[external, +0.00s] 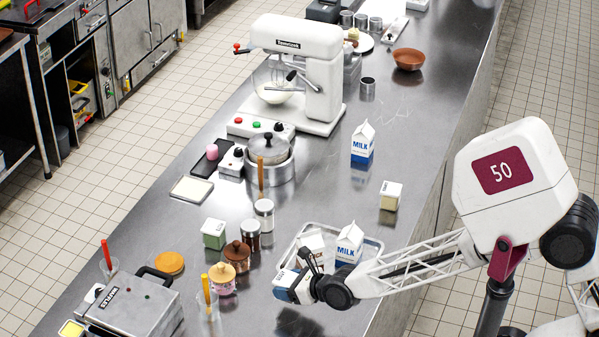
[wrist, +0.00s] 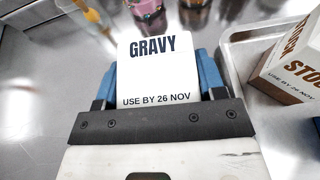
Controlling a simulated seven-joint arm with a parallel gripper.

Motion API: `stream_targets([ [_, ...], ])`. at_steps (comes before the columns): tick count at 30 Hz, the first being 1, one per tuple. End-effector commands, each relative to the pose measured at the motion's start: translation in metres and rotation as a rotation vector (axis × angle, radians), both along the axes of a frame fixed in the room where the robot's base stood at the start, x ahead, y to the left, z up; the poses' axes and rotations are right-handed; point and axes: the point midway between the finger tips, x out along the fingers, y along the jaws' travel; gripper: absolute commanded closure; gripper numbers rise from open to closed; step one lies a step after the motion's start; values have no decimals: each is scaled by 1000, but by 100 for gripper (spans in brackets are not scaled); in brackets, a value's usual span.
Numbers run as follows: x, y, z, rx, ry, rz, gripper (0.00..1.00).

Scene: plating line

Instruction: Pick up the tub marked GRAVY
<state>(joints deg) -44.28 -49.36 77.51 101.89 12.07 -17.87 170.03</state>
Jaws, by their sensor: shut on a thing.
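The white tub marked GRAVY (wrist: 155,72) sits between the blue fingers of my gripper (wrist: 157,88) in the wrist view. Its lettering and "USE BY 26 NOV" face the camera. My gripper is shut on the tub, with one finger on each side. In the external view my gripper (external: 288,287) is at the front of the steel counter, left of the tray; the tub is mostly hidden there by the fingers. I cannot tell whether the tub is clear of the counter.
Beside my gripper, a metal tray (external: 377,243) holds a STOCK carton (wrist: 290,72) and a MILK carton (external: 349,244). Jars (external: 238,254) and a cup with a yellow handle (external: 207,300) stand to the left. Another MILK carton (external: 362,143) stands farther back.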

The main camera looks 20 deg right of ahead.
Motion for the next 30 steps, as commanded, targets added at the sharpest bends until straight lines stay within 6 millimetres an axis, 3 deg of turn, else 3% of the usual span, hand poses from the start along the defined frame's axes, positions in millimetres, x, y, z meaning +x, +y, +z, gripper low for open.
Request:
stream_targets([
  [18, -71, -64, 10, 1, -2, 0, 65],
  [30, -93, -84, 12, 1, -1, 0, 65],
])
